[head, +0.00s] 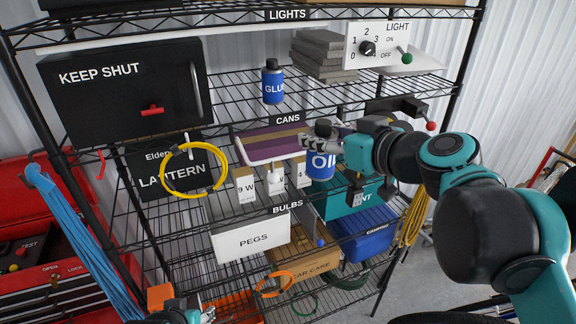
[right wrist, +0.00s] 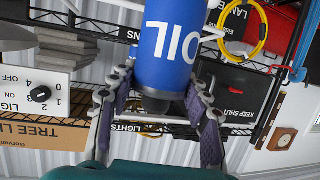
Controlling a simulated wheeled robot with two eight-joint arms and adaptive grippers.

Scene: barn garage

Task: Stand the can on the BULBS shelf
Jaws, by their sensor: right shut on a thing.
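The blue can marked OIL (head: 321,165) is held by my right gripper (head: 318,140), which is shut around its top. The can hangs roughly upright by the right end of the row of small bulb boxes (head: 273,178), above the BULBS shelf (head: 287,208). Whether its base touches the shelf cannot be told. In the right wrist view the can (right wrist: 170,45) sits between both fingers, its black cap toward the gripper. My left gripper (head: 208,313) is only partly in view at the bottom edge; its jaws are unclear.
A blue GLUE can (head: 272,82) stands on the CANS shelf (head: 287,119) above. A yellow coil (head: 194,170) hangs left of the bulb boxes. A white PEGS bin (head: 252,238) is below. A red-knobbed vise-like thing (head: 400,110) is behind my right arm.

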